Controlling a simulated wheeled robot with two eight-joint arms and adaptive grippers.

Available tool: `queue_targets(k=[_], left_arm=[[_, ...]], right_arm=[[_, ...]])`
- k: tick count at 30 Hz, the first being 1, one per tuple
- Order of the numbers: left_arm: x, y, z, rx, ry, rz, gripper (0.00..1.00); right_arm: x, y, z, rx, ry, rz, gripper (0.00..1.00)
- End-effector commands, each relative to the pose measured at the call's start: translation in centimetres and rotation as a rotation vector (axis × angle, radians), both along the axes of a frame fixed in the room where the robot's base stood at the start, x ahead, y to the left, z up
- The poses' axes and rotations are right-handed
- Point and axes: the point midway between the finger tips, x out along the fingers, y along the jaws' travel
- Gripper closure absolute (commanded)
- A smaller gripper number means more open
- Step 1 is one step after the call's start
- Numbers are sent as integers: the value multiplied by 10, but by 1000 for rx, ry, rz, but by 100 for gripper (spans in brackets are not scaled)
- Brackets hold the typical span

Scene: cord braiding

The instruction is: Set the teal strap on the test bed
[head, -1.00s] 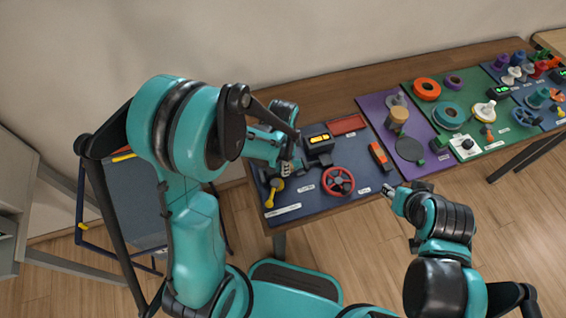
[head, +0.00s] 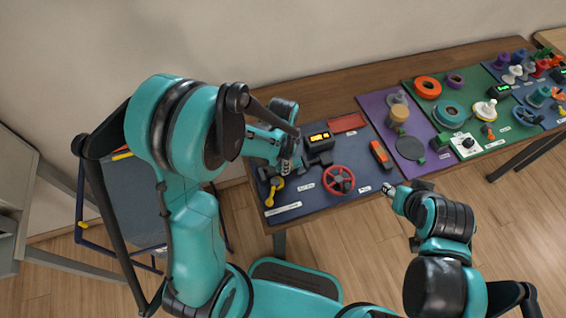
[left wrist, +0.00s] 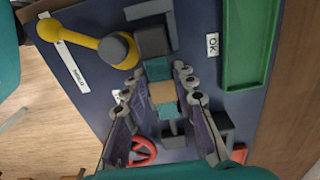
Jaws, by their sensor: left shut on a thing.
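My left gripper (left wrist: 165,95) is shut on the teal strap (left wrist: 158,70), which has a tan band across its middle. The strap lies between the fingers in the left wrist view. One end reaches up to a dark square block inside a grey corner bracket (left wrist: 168,15), which looks like the test bed; I cannot tell if they touch. In the head view the left gripper (head: 288,163) is over the left part of the blue panel, and the strap is hard to make out. My right gripper (head: 389,189) hangs by the table's front edge; its jaws are too small to read.
A yellow lever (left wrist: 75,32) stands close beside the block. A green tray (left wrist: 250,45) lies on the other side. A red wheel (head: 339,180), a box with a lit display (head: 319,138) and a red tray (head: 348,123) share the blue panel (head: 310,205).

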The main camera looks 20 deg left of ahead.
Motion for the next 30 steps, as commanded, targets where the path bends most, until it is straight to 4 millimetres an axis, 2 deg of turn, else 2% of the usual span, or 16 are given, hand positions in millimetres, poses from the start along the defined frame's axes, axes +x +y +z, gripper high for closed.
queue_targets(k=[7,18,28,29,30], left_arm=[[0,0,-12,0,0,0,100],[0,0,-12,0,0,0,100],[0,0,-21,0,0,0,100],[0,0,-21,0,0,0,71],[0,0,-20,0,0,0,60]], right_arm=[[0,0,-12,0,0,0,60],[0,0,-12,0,0,0,60],[0,0,-21,0,0,0,60],[0,0,-21,0,0,0,60],[0,0,-20,0,0,0,60]])
